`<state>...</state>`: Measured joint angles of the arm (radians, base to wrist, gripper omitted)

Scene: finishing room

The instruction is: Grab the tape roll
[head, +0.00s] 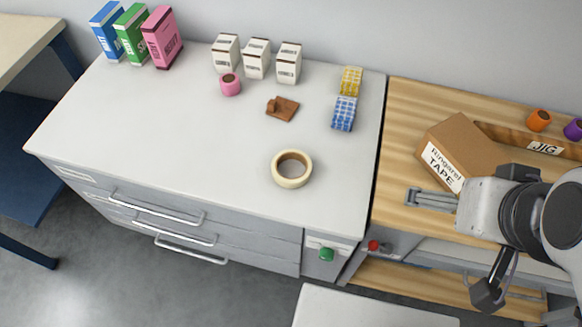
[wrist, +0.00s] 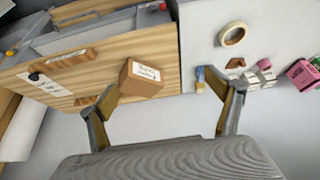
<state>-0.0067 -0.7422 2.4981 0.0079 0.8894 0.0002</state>
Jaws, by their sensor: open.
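The tape roll (head: 290,184) is a cream ring lying flat on the white worktop, near its front edge and right of the middle. It also shows in the wrist view (wrist: 231,43), at the upper right beyond my right finger. My gripper (wrist: 176,86) is open with its fingers spread wide and nothing between them. In the head view my arm is at the right, over the wooden bench, well apart from the tape roll. The fingertips are not clear in that view.
Yellow and blue boxes (head: 344,114), a brown block (head: 283,109) and a pink roll (head: 230,85) lie behind the tape roll. The worktop around it is clear.

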